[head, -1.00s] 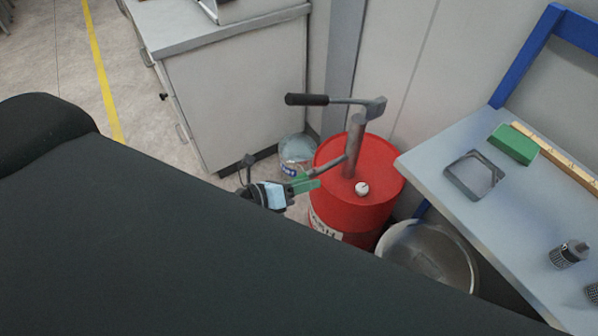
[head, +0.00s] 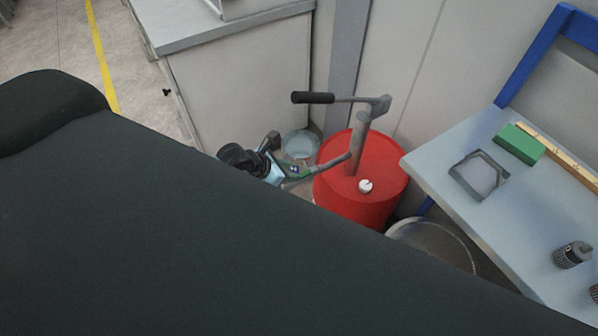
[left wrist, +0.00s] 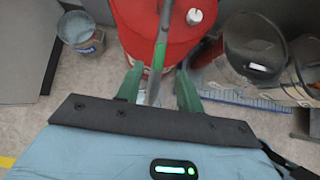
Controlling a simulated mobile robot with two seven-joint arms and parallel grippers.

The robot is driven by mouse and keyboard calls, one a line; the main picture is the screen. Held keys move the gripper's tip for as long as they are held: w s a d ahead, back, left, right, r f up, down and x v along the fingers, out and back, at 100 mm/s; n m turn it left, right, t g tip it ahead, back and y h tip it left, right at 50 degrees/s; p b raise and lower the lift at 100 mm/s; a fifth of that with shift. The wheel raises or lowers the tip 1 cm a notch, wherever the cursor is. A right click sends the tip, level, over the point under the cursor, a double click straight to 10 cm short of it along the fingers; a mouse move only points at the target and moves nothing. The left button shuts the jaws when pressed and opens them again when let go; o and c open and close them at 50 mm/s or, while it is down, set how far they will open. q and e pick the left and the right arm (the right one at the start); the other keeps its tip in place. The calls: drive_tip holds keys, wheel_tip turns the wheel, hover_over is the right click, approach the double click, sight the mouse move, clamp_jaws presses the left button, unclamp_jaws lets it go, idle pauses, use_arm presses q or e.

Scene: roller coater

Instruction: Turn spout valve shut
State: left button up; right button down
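A red drum (head: 375,190) carries a hand pump, whose grey spout (head: 335,163) slopes down to the left. In the left wrist view the spout (left wrist: 167,12) runs down between my fingers, with a narrow green piece (left wrist: 160,56), seemingly the valve lever, lying along it. My left gripper (head: 292,173) is at the outer end of the spout. In the left wrist view its two green fingers (left wrist: 159,88) stand apart, one on each side of the spout, with gaps visible. The spout's tip is partly hidden by the gripper. My right gripper is not in view.
The pump handle (head: 312,98) with a black grip reaches left above the spout. A white cap (head: 365,186) sits on the drum top. A small bucket (head: 300,143) stands behind the gripper, a larger bucket (head: 435,243) beside the drum. A workbench (head: 470,215) stands at right.

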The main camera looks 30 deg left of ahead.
sight(305, 174)
use_arm(q)
drive_tip(key=shift+x, duration=2.55)
clamp_jaws()
